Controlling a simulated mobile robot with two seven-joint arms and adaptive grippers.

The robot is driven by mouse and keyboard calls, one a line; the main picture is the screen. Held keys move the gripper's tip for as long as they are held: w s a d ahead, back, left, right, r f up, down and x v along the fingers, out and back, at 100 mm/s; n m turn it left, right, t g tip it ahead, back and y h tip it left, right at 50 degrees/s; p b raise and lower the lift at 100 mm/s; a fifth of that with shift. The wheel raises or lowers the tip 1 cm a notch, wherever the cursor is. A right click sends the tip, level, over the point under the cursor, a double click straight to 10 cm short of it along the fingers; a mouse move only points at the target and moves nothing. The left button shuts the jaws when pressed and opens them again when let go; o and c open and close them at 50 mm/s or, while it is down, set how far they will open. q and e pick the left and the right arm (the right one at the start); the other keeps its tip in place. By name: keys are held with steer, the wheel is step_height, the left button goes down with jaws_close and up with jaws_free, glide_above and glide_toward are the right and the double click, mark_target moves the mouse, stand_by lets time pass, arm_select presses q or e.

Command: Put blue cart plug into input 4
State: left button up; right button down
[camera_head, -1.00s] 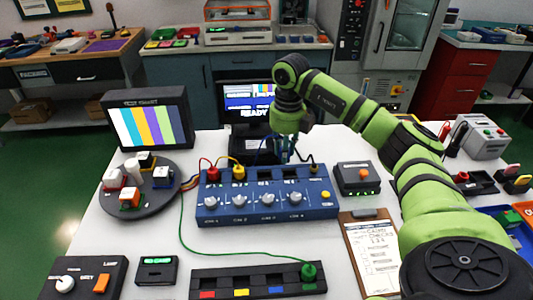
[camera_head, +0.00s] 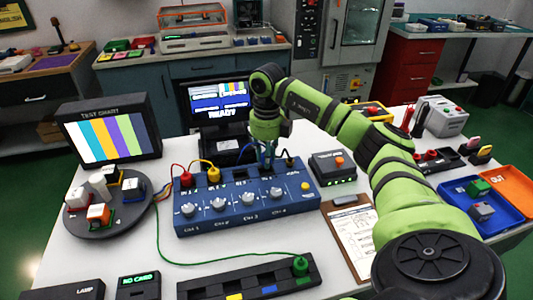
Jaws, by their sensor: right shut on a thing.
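The blue switcher box (camera_head: 248,205) stands mid-table with a row of sockets along its back and white knobs in front. A red plug (camera_head: 186,178) and a yellow plug (camera_head: 213,174) sit in its two left sockets. A dark plug (camera_head: 289,162) stands at its right end. My right gripper (camera_head: 265,158) is over the back edge of the box, right of the yellow plug. It is shut on what looks like the blue cart plug, largely hidden by the fingers. I cannot tell whether the plug touches a socket. My left gripper is out of view.
A dark rail (camera_head: 215,290) with a green plug (camera_head: 300,266) lies in front, its green cable running left. A round turntable (camera_head: 105,225) stands left, and monitors behind.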

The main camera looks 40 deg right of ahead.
steer(key=shift+f, duration=0.1)
stand_by(0.3)
steer(key=shift+p, duration=0.5)
stand_by(0.3)
steer(key=shift+f+b, duration=0.65)
steer(key=shift+f, duration=0.5)
steer(key=c, duration=0.9)
jaws_free()
steer(key=shift+r, duration=0.15)
step_height(320, 180, up, 12)
steer(key=shift+s+f, duration=0.1)
